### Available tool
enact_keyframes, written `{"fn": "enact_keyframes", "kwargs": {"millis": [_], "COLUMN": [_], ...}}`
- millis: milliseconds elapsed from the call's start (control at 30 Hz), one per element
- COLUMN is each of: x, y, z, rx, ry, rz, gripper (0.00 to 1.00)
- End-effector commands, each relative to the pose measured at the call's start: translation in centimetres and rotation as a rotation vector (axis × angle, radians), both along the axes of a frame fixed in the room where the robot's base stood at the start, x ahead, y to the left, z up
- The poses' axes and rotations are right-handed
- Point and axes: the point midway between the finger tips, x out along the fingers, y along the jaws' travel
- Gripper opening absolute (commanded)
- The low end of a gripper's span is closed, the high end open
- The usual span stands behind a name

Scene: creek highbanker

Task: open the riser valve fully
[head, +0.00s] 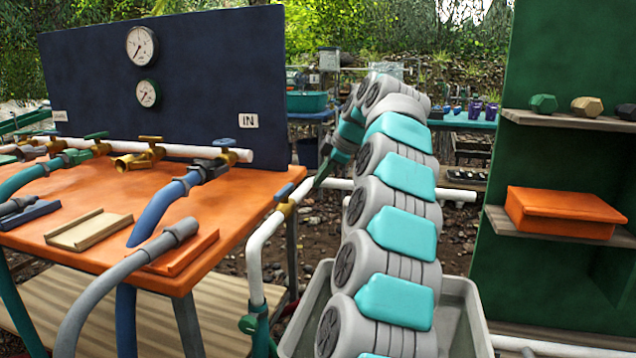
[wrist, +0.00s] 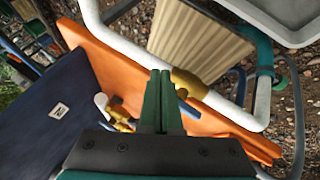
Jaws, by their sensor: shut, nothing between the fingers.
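The riser valve (head: 286,207) is a brass body on a white pipe beside the right edge of the orange table, with a blue handle (head: 284,192). In the wrist view the brass body (wrist: 190,84) sits just right of my fingertips, and part of the blue handle (wrist: 189,106) shows beside the right finger. I cannot tell the handle's exact angle to the pipe. My gripper (wrist: 160,72) is shut and empty, its green fingers together. In the head view the fingertips (head: 322,173) show right of the valve, partly hidden by my arm. Contact with the handle cannot be made out.
The orange table (head: 240,205) carries several other valves, hoses and a dark gauge panel (head: 200,75). A grey tub (head: 462,300) stands below my arm. A green shelf unit (head: 545,75) rises at the right. Open stony ground lies behind the white pipe.

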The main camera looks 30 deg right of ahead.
Motion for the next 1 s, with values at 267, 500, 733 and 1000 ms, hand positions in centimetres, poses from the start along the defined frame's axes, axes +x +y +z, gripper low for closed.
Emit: {"fn": "enact_keyframes", "kwargs": {"millis": [267, 500, 733, 1000], "x": [-0.1, -0.3, -0.8, -1.1], "y": [-1.2, -2.1, -3.9, -4.9], "z": [1.5, 2.7, 5.4, 6.8], "rx": [0.0, -0.002, -0.004, -0.001], "ry": [0.0, -0.002, 0.002, 0.0], "rz": [-0.002, -0.002, -0.005, -0.001], "gripper": [0.0, 0.0, 0.0, 0.0]}}
